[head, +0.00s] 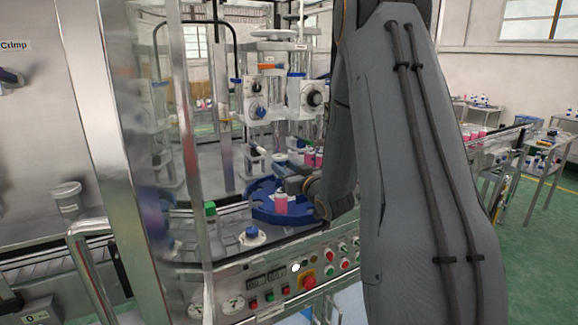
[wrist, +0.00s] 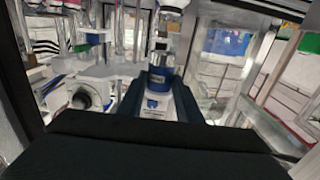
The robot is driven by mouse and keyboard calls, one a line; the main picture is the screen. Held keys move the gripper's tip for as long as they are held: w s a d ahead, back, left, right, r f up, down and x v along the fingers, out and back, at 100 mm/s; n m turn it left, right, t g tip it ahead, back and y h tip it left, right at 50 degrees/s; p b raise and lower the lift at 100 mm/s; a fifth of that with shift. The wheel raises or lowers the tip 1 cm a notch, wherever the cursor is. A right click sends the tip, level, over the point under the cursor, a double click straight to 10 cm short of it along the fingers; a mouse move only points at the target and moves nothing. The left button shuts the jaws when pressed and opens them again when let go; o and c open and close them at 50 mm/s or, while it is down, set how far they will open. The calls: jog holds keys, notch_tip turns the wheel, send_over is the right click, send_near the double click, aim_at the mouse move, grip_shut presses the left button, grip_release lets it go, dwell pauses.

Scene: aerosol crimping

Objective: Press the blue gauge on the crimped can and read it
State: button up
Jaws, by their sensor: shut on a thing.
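In the wrist view the blue gauge (wrist: 160,79), a short cylinder with a blue band and silver parts, stands between the two dark fingers of my gripper (wrist: 158,100). The fingers are shut on it. A white label with a blue mark shows just below it. In the head view my gripper (head: 292,178) is over the blue star wheel (head: 262,214), partly hidden by my arm. A pink can (head: 280,204) sits in a pocket of the wheel below it. I cannot tell whether the gauge touches any can, and its reading is not legible.
Clear guard panels and metal posts (head: 222,130) enclose the machine. A control panel (head: 290,285) with buttons runs along the front. More pink cans (head: 314,158) stand behind.

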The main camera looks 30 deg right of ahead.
notch_tip(320, 180, down, 4)
jog(key=shift+r+b, duration=0.1)
jog(key=shift+b, duration=1.05)
jog(key=shift+s, duration=0.2)
jog(key=shift+f+b, duration=0.8)
jog(key=shift+f, duration=0.25)
dwell(1.8)
jog(key=shift+r, duration=0.15)
jog(key=shift+r+p, duration=1.5)
jog(key=shift+r, duration=0.9)
